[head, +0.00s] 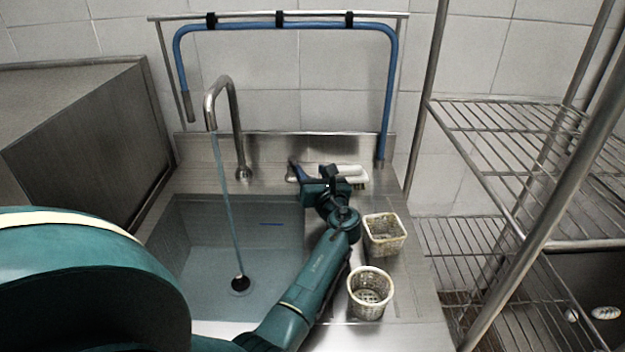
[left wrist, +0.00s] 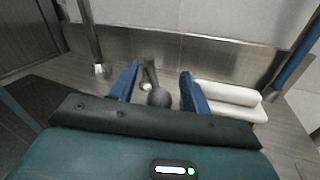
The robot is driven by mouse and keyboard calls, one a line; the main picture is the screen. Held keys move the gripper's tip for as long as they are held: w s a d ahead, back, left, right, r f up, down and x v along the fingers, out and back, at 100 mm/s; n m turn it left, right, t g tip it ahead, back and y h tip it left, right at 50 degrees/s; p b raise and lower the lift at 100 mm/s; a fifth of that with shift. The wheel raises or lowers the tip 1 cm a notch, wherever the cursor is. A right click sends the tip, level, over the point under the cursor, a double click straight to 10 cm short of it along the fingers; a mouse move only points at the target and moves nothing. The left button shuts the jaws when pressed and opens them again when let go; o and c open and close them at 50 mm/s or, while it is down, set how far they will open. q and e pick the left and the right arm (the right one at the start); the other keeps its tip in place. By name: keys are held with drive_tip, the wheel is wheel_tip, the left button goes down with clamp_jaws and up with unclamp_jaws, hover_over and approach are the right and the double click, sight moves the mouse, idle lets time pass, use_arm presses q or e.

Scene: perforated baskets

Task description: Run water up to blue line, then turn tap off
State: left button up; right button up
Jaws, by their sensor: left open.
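The steel tap (head: 222,90) stands behind the sink (head: 180,215), and a thin stream of water (head: 228,200) runs from its spout to the basin floor by the dark drain (head: 240,284). The blue line (head: 271,224) is a short mark on the basin's back wall. The basin looks bluish; I cannot make out the water's surface clearly. My left gripper (head: 309,172) is over the back ledge, right of the tap. In the left wrist view its blue fingers (left wrist: 160,88) are apart, with a ball-ended lever (left wrist: 158,97) showing between them. Contact is unclear. My right gripper is out of view.
Two perforated baskets, one square (head: 385,234) and one round (head: 370,292), stand right of the sink, close to my left arm. A blue hose (head: 290,26) hangs behind; a wire rack (head: 520,140) stands at right.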

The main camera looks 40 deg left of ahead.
use_arm(q)
wheel_tip(320, 180, up, 6)
drive_tip(key=shift+r+p, duration=0.25)
drive_tip(key=shift+p, duration=0.3)
drive_tip(key=shift+r, duration=0.5)
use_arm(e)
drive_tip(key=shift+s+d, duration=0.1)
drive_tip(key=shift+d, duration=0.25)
